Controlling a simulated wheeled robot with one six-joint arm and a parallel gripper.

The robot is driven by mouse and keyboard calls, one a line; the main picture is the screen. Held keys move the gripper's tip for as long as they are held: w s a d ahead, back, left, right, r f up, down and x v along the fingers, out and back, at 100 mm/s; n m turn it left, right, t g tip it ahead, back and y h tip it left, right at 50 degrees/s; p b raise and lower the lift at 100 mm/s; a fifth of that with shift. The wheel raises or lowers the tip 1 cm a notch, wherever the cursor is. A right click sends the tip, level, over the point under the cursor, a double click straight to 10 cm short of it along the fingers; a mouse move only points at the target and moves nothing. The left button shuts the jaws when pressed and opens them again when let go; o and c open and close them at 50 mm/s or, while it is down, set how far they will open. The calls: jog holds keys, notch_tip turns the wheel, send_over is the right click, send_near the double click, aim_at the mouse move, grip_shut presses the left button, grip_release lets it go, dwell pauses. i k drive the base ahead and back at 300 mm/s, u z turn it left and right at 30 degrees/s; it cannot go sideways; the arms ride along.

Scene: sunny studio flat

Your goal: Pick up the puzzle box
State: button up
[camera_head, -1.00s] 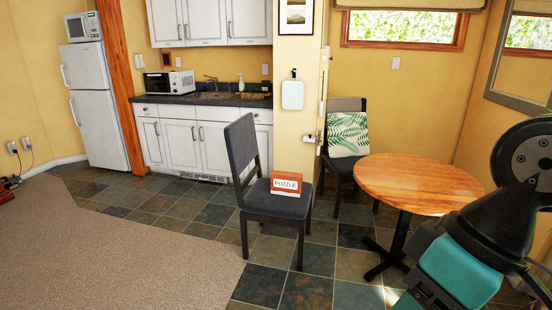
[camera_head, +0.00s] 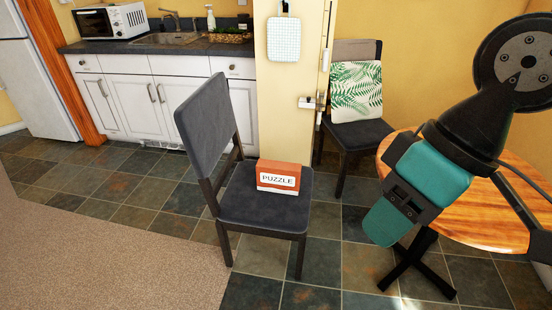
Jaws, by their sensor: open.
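The puzzle box (camera_head: 278,178) is orange-red with a white label reading "PUZZLE". It lies on the seat of a dark grey chair (camera_head: 262,212), toward the back of the seat. My gripper (camera_head: 384,222) is at the right of the view, teal and black, pointing down and to the left. It is well apart from the box and holds nothing that I can see. Its fingertips overlap in this view, so the gap between them is hard to see.
A round wooden table (camera_head: 470,215) stands at the right, behind my arm. A second chair (camera_head: 352,135) with a leaf-patterned cushion (camera_head: 356,90) is farther back. White kitchen cabinets (camera_head: 150,100) line the back left. The tiled floor and carpet (camera_head: 90,250) in front are clear.

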aim_at(273, 176)
jog(key=i, duration=0.4)
jog(key=u, duration=2.4)
jog(key=i, duration=1.2)
jog(key=z, duration=2.9)
jog(key=i, duration=1)
